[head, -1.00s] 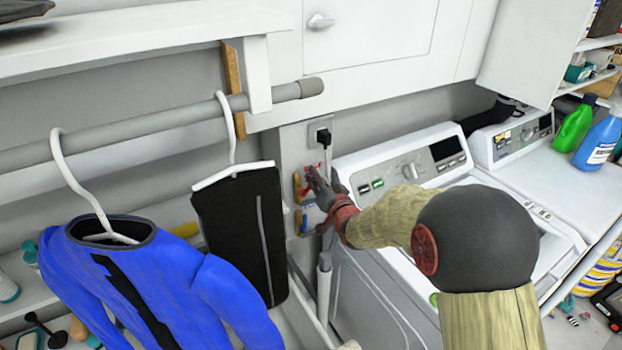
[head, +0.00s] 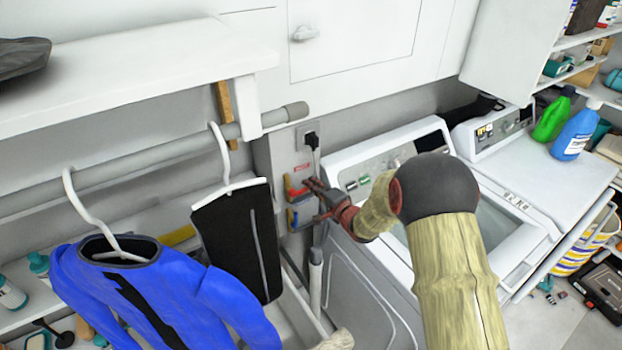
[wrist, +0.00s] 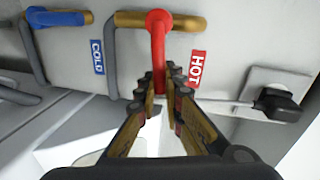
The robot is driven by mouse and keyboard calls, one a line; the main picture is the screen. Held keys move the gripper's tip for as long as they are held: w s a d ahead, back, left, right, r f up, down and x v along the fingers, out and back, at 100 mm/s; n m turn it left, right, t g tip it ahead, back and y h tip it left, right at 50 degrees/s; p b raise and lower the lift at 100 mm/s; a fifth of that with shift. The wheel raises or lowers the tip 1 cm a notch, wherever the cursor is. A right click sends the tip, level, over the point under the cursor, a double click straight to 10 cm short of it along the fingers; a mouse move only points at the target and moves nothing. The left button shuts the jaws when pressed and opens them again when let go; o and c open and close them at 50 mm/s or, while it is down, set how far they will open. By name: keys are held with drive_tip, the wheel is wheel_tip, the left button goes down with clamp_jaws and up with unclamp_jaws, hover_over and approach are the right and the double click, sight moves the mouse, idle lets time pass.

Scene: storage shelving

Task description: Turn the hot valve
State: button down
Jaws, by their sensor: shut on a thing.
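The hot valve's red handle (wrist: 158,45) stands out from a brass fitting (wrist: 188,22) in the wrist view, beside a red HOT label (wrist: 198,68). My gripper (wrist: 160,80) is shut on the lower end of this red handle, with one finger on each side. In the head view my gripper (head: 312,192) is at the valve panel between the hanging black garment and the washer. The red handle also shows there (head: 297,192). The cold valve's blue handle (wrist: 55,18) and a blue COLD label (wrist: 97,57) are at the upper left of the wrist view.
A black plug (wrist: 278,104) sits in an outlet close to the HOT label. The washer (head: 390,155) stands right of the panel. A black garment (head: 238,240) and a blue one (head: 150,295) hang on a rail to the left. White cabinets (head: 365,40) are above.

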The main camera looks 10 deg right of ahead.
drive_tip(key=shift+d+f+m+p, duration=0.1)
drive_tip(key=shift+f+m+p, duration=0.3)
drive_tip(key=shift+f+m, duration=0.1)
drive_tip(key=shift+f, duration=0.15)
drive_tip(key=c, duration=1.9)
unclamp_jaws()
drive_tip(key=v, duration=1.2)
drive_tip(key=shift+d, duration=0.1)
